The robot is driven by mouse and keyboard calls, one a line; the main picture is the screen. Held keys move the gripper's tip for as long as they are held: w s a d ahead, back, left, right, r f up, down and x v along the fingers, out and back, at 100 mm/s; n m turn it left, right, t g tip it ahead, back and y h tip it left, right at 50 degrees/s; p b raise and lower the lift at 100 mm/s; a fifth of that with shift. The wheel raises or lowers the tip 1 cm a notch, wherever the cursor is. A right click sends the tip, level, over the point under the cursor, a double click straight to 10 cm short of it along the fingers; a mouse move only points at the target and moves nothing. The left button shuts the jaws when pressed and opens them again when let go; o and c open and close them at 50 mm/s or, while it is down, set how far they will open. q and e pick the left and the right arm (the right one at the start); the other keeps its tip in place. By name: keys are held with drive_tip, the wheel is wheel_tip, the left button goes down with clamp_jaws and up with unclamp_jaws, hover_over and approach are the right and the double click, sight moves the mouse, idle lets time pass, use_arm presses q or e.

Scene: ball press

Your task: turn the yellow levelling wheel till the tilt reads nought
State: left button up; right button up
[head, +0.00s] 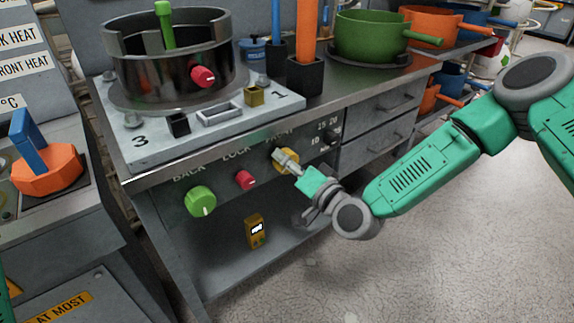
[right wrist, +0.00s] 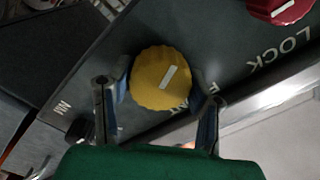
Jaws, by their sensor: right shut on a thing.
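The yellow levelling wheel (head: 291,157) is a ribbed knob on the front panel of the bench, at the right of a row of knobs. In the right wrist view the wheel (right wrist: 158,82) shows a white pointer mark, which slants there. My right gripper (head: 281,159) is shut on the wheel, one finger on either side; its fingers (right wrist: 160,92) show in the wrist view too. My left gripper is out of view.
Left of the wheel are a red LOCK knob (head: 245,180) and a green BACK knob (head: 200,201). Above, a light plate (head: 150,150) bears a dark round press pot (head: 170,75). Green (head: 372,38) and orange pots stand farther right. The floor at right is clear.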

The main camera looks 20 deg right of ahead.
drive_tip(key=shift+w+d+r+m, duration=0.15)
drive_tip(key=shift+d+m, duration=0.05)
drive_tip(key=shift+m, duration=0.6)
drive_tip(key=o, duration=1.2)
drive_tip(key=shift+c, duration=0.2)
drive_tip(key=shift+f, duration=0.2)
